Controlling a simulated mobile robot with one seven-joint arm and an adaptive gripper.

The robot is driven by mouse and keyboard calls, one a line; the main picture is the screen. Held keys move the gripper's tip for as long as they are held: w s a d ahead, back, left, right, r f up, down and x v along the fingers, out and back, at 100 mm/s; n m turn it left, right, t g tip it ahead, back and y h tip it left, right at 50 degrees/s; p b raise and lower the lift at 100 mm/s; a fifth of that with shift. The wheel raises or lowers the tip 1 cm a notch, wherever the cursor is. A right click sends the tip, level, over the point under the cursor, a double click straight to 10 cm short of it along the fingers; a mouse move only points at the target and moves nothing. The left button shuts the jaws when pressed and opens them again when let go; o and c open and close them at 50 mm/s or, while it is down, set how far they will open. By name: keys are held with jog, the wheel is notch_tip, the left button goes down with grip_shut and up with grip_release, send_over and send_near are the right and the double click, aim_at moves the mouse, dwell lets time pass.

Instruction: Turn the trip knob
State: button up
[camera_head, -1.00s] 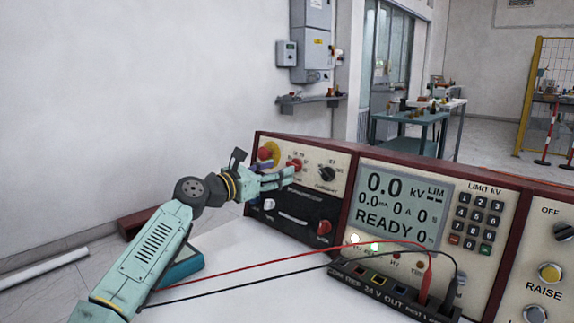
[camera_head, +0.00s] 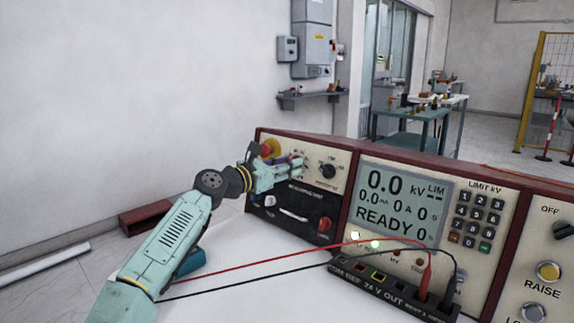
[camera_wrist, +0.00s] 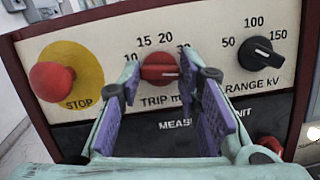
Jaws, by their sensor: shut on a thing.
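The trip knob (camera_wrist: 159,68) is a red rotary knob on the cream panel, labelled TRIP m, with a scale from 10 through 15 and 20 above it. In the wrist view the purple-padded fingers of my gripper (camera_wrist: 162,76) stand on either side of the knob and are shut on it. In the head view my gripper (camera_head: 298,164) is at the panel's upper left part and hides most of the knob.
A red STOP button (camera_wrist: 51,81) on a yellow disc sits left of the knob. A black RANGE kV knob (camera_wrist: 261,53) sits to the right. The display (camera_head: 400,208) reads 0.0 kV and READY. Red and black leads (camera_head: 300,257) cross the white bench top in front.

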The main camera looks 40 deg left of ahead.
jog(key=c, duration=0.5)
jog(key=shift+n, duration=0.4)
jog(key=n+y+p, duration=0.1)
jog(key=n+p, duration=0.5)
jog(key=n+g+y+p, duration=0.1)
jog(key=n+y+p, duration=0.1)
jog(key=n+p, duration=0.3)
jog(key=n+y+p, duration=0.1)
jog(key=n+p, duration=0.5)
jog(key=p, duration=0.2)
jog(key=shift+d+r+n+g, duration=0.15)
jog(key=shift+d+n+g, duration=0.1)
jog(key=shift+n+g, duration=0.05)
jog(key=shift+p, duration=0.35)
jog(key=o, duration=1.1)
jog(key=shift+y, duration=0.4)
